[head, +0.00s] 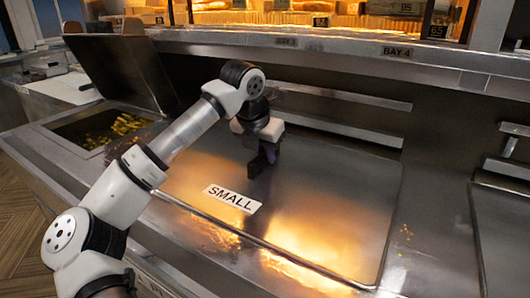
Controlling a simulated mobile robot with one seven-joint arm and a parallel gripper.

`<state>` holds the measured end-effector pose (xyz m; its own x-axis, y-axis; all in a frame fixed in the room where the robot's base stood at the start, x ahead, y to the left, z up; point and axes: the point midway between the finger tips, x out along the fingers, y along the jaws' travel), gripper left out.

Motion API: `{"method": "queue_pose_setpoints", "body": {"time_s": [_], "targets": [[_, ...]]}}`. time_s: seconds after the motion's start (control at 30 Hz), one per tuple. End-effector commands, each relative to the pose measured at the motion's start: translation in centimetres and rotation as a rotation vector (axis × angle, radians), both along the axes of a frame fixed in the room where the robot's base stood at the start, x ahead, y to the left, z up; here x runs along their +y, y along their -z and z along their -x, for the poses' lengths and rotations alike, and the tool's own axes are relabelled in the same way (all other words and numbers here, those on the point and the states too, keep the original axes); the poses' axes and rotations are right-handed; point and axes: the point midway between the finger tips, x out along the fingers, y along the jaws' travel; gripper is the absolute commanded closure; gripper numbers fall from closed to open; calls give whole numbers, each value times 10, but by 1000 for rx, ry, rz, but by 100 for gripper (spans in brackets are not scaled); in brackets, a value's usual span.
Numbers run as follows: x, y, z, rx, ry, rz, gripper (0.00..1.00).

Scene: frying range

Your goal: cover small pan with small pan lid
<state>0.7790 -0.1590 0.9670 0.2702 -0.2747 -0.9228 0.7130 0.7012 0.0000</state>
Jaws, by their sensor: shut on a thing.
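The small pan lid (325,205) is a wide flat metal sheet with a white "SMALL" label (232,199). It lies over the small pan's opening in the counter, flat or nearly so. The pan itself is hidden under the lid, and I cannot tell whether every edge of the lid touches the rim. My gripper (262,166) points down at the left-centre part of the lid, behind the label. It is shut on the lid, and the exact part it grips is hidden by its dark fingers.
An open pan (100,127) with yellow food lies at left, its raised lid (122,72) leaning back. Another metal lid (503,235) is at the right edge. A metal shelf (330,45) overhangs the back. Crumbs lie on the counter (415,240) at right.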

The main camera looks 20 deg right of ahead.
Motion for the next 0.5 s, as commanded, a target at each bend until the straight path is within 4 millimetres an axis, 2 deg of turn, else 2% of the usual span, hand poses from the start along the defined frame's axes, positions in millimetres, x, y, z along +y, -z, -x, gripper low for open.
{"method": "queue_pose_setpoints", "body": {"time_s": [0.47, 0.5], "targets": [[0, 7, 1, 3, 1, -2, 100], [0, 7, 1, 4, 1, -3, 82]]}}
